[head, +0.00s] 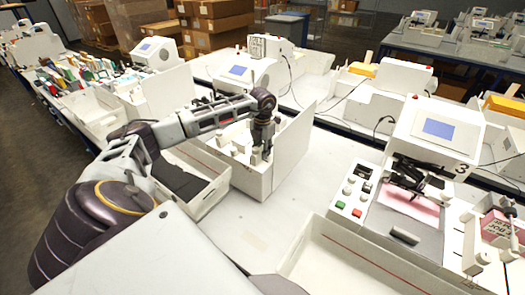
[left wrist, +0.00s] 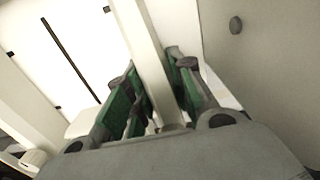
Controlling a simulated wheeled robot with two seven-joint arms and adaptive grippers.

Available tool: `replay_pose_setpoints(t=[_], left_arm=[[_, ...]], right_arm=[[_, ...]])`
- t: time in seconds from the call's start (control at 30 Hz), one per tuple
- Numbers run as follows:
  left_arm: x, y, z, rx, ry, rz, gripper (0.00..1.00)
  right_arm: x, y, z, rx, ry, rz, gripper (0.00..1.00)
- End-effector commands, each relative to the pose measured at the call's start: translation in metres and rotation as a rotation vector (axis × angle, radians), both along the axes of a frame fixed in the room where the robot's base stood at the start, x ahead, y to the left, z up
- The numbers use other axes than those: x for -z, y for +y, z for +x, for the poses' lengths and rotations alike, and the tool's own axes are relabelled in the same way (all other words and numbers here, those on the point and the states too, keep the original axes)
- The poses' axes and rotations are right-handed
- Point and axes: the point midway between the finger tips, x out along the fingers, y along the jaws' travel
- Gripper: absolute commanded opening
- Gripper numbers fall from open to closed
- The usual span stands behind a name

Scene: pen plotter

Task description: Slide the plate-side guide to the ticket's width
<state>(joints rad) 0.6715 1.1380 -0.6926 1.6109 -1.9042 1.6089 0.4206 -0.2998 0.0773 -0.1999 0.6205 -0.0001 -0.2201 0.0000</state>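My left gripper (head: 262,152) points down into a white open-fronted unit (head: 252,180) with several white knobs and a tall side panel (head: 294,140). In the left wrist view its green-padded fingers (left wrist: 158,95) lie close on both sides of a narrow white bar (left wrist: 147,45) and look shut on it. I cannot tell for sure whether this bar is the plate-side guide. A dark slot line (left wrist: 70,60) runs along a white surface left of the bar. No ticket can be made out at this unit. My right gripper is not in view.
Right of a clear stretch of white table (head: 240,232) stands a plotter marked 3 (head: 437,128), with pink paper (head: 408,203) under its dark carriage and a button panel (head: 352,192). An empty white tray (head: 335,258) lies in front. A white bin (head: 200,200) stands left of the unit.

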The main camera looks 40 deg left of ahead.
Motion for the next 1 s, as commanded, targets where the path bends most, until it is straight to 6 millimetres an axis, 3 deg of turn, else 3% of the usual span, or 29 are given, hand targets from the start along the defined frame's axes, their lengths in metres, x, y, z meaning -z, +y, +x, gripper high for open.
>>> replay_pose_setpoints(t=[0.1, 0.87, 0.9, 1.0], left_arm=[[0.000, 0.000, 0.000, 0.001, 0.000, 0.000, 0.00], [0.000, 0.013, -0.001, 0.003, -0.001, 0.001, 0.00], [0.000, 0.013, -0.001, 0.003, -0.001, 0.001, 0.25], [0.000, 0.013, -0.001, 0.002, -0.001, 0.001, 0.38]], right_arm=[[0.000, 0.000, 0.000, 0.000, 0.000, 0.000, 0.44], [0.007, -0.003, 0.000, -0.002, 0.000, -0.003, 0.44], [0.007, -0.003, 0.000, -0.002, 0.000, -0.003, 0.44], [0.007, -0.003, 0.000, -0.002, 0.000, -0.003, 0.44]])
